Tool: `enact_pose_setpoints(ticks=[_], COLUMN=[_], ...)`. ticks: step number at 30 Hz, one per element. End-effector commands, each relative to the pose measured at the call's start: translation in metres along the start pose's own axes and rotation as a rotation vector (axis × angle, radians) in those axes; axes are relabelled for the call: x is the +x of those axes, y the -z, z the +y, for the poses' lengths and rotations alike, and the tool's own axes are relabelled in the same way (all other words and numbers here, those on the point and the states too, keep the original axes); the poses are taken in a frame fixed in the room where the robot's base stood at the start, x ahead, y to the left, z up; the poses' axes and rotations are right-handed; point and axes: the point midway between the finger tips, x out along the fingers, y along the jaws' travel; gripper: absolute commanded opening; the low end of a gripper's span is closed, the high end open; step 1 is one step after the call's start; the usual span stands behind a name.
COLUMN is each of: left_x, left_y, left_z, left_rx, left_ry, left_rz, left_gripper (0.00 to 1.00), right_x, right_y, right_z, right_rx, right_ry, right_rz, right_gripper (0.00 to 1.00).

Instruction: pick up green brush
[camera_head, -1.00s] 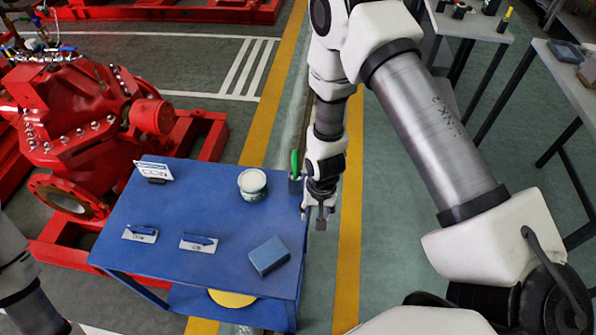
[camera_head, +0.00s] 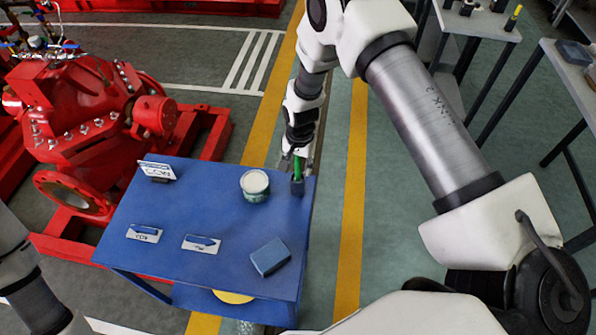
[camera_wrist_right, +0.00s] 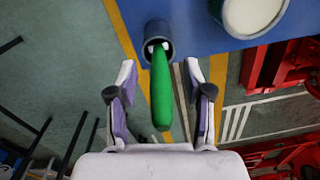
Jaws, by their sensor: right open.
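The green brush (camera_head: 297,168) stands in a small dark cup (camera_head: 297,187) at the far right corner of the blue table (camera_head: 205,204). In the right wrist view the green handle (camera_wrist_right: 161,88) points toward me out of the grey cup (camera_wrist_right: 154,32). My right gripper (camera_wrist_right: 160,98) is open, with one finger on each side of the handle. Gaps show between the handle and both fingers. In the head view the right gripper is at the brush, mostly hidden by its own wrist. My left gripper is not in view.
A white-topped can (camera_head: 254,184) stands left of the cup. A blue box (camera_head: 269,256), two small arrow signs (camera_head: 202,243) and a standing sign (camera_head: 158,169) are on the table. A red pump (camera_head: 75,120) stands beyond it to the left.

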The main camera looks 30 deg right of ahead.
Motion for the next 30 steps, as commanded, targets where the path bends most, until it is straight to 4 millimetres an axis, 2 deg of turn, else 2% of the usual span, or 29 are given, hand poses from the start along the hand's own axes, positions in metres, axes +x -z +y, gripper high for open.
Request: enact_pose_setpoints(ticks=[4, 5, 6, 9, 23, 26, 30], left_x=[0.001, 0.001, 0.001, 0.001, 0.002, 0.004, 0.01], left_y=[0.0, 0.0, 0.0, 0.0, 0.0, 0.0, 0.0], left_z=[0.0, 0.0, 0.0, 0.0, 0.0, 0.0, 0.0], left_rx=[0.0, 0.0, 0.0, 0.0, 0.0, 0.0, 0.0], left_ry=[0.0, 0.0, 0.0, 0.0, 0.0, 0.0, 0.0], left_rz=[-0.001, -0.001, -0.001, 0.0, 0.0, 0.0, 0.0], left_gripper=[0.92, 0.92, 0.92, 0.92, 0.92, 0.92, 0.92], right_x=[0.0, 0.0, 0.0, 0.0, -0.003, -0.011, -0.033], right_y=[0.0, 0.0, 0.0, 0.0, 0.001, 0.002, 0.002], right_z=[0.0, 0.0, 0.0, 0.0, -0.001, -0.002, -0.003], right_rx=[0.0, 0.0, 0.0, 0.0, 0.0, 0.001, 0.0], right_ry=[0.001, 0.001, 0.001, 0.001, 0.003, 0.005, 0.006], right_rz=[0.001, 0.001, 0.001, 0.001, 0.002, 0.004, 0.006], right_gripper=[0.51, 0.43, 0.29, 0.0, 0.0, 0.0, 0.0])
